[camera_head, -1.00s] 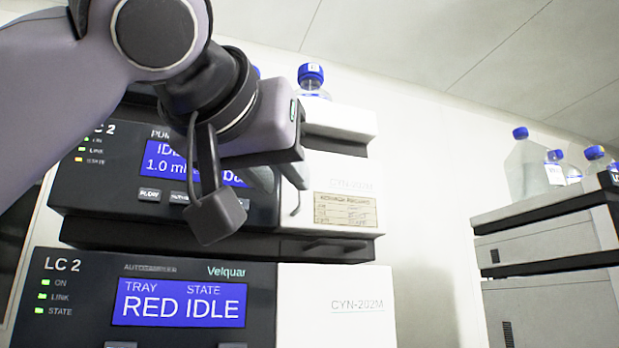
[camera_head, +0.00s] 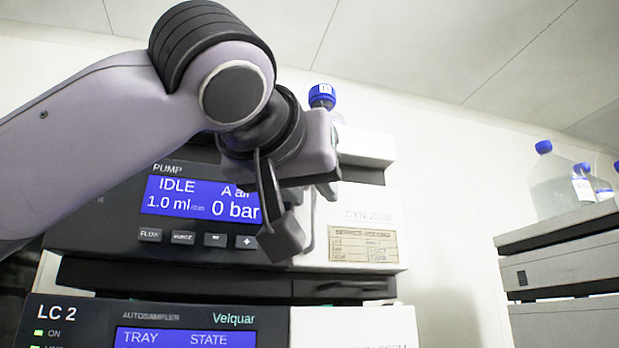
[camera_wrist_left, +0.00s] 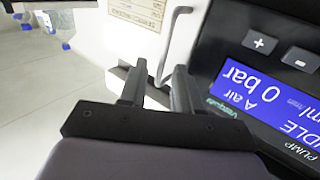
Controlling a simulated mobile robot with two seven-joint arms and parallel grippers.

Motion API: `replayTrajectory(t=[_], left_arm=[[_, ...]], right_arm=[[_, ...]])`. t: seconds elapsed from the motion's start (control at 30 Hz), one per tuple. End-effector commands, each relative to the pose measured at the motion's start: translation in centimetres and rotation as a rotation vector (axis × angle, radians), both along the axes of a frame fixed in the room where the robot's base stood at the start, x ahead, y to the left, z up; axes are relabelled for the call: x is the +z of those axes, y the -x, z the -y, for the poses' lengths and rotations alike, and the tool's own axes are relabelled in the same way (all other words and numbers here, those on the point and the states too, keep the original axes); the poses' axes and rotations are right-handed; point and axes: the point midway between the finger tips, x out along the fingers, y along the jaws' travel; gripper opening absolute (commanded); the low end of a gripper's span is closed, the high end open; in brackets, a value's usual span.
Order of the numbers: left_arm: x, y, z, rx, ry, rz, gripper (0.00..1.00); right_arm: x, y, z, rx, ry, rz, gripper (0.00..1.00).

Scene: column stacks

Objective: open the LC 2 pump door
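The LC 2 pump (camera_head: 110,225) is the upper unit, with a blue display reading IDLE and 0 bar. Its white pump door (camera_head: 372,210), at the right of the display, looks closed and bears a paper label. A thin grey bent handle (camera_wrist_left: 172,45) stands on the door's display side. My left gripper (camera_head: 305,214) is open in front of the pump, beside the display. In the left wrist view its two fingers are apart, and the handle's near end shows between them; contact is not clear. My right gripper is not in view.
The LC 2 autosampler (camera_head: 75,325) sits below the pump, with a dark ledge between. A blue-capped bottle (camera_head: 322,97) stands on top behind my wrist. Another stack (camera_head: 565,255) with bottles stands at the right. The space between the stacks is clear.

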Motion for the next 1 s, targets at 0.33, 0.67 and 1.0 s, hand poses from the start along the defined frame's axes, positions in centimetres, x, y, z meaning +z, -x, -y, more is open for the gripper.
replayTrajectory(t=[0.33, 0.67, 1.0], left_arm=[[-0.02, 0.01, 0.01, 0.0, 0.0, 0.0, 0.0], [0.04, 0.05, -0.01, 0.0, 0.0, 0.002, 0.0], [0.1, 0.08, -0.02, 0.0, -0.001, 0.003, 0.0]], right_arm=[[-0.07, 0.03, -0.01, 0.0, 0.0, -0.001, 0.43], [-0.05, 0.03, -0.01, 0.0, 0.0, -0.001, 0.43], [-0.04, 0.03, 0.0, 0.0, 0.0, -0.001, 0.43]])
